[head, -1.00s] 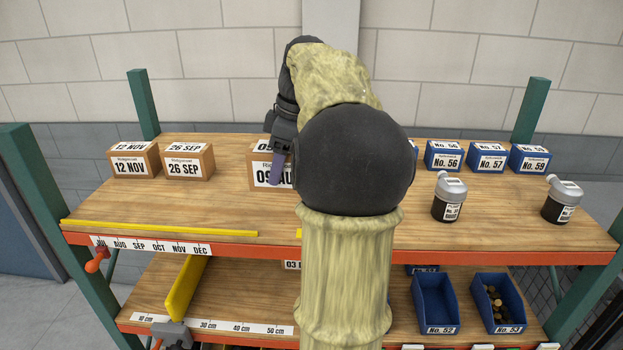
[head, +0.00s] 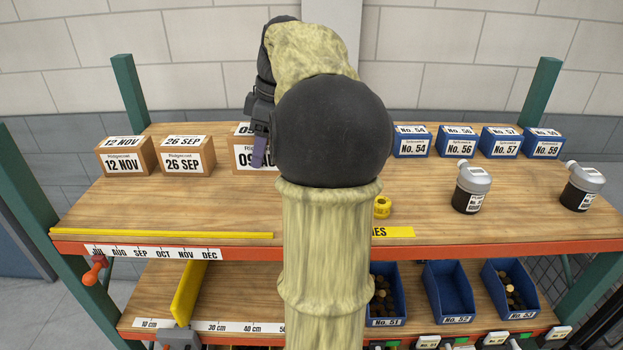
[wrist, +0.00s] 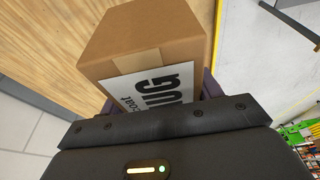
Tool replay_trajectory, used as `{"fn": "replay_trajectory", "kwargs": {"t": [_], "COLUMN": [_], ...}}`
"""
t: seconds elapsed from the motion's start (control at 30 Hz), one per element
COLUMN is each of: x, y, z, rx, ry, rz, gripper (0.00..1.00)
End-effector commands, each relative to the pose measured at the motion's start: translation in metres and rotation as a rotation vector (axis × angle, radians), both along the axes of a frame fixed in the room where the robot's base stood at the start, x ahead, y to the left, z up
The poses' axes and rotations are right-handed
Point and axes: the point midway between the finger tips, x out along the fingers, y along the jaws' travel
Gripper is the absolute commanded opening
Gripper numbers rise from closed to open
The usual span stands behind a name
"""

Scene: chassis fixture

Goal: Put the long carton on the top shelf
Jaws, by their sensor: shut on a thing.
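The long carton, a brown box with a white label reading AUG (head: 242,155), is between the fingers of my gripper (head: 260,152). In the head view it is at the back of the top shelf (head: 210,205), just right of the 26 SEP carton (head: 188,156). My arm hides its right part, and I cannot tell if it touches the shelf. In the wrist view the carton (wrist: 150,45) fills the space between the purple fingers (wrist: 160,97), its label facing the palm.
A 12 NOV carton (head: 126,156) stands further left. A yellow strip (head: 160,235) runs along the front left edge above month labels. The shelf's left front is clear.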

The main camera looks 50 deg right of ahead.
Motion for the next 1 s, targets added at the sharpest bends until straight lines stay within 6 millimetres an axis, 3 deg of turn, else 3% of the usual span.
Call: {"fn": "replay_trajectory", "kwargs": {"t": [0.3, 0.67, 1.0], "x": [0.0, 0.001, 0.0], "y": [0.002, 0.002, 0.002], "z": [-0.045, -0.05, -0.089], "rx": [0.002, 0.0, 0.002], "ry": [0.001, -0.001, 0.001], "rz": [0.004, 0.004, 0.003], "gripper": [0.19, 0.19, 0.19]}}
